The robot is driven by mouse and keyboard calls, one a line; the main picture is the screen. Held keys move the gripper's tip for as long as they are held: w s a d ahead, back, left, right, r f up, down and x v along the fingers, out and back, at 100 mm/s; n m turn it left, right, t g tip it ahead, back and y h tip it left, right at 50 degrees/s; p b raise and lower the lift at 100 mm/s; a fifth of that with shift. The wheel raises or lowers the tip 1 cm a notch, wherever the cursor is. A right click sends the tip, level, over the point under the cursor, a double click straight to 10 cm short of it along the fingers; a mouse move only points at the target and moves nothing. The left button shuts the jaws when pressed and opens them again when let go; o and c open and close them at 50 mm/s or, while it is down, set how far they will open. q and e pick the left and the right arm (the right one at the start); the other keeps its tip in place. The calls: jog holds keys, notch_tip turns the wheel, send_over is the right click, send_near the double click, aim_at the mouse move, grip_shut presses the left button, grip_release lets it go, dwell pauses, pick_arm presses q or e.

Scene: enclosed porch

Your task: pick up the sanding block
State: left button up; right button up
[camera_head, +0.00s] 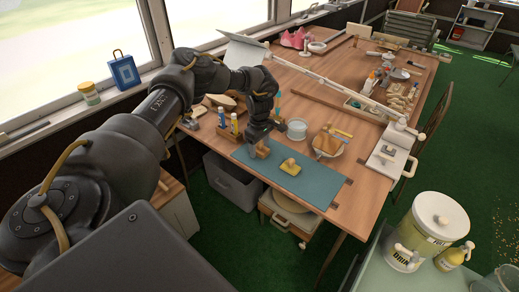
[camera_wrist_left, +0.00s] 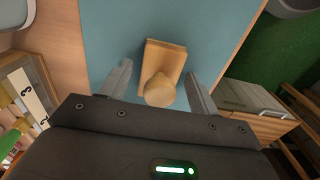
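On the blue-grey mat (camera_head: 309,185) sits a light wooden block with a round knob (camera_head: 263,152), apparently the sanding block. It is right under my left gripper (camera_head: 259,139) in the head view, which partly hides it. In the left wrist view the block (camera_wrist_left: 165,58) lies on the mat (camera_wrist_left: 108,25) between the two spread fingers of my left gripper (camera_wrist_left: 160,80). A gap shows on each side of it, so the gripper is open and not holding it. My right gripper is not in view.
A yellow block with a knob (camera_head: 290,167) lies to the right on the mat. Small bottles (camera_head: 222,117), a pale round tub (camera_head: 297,129) and a bowl (camera_head: 328,145) stand close behind. The mat's right end is bare. A grey bin (camera_head: 232,184) is below the table.

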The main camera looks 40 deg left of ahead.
pick_arm(q)
jog(key=c, duration=0.9)
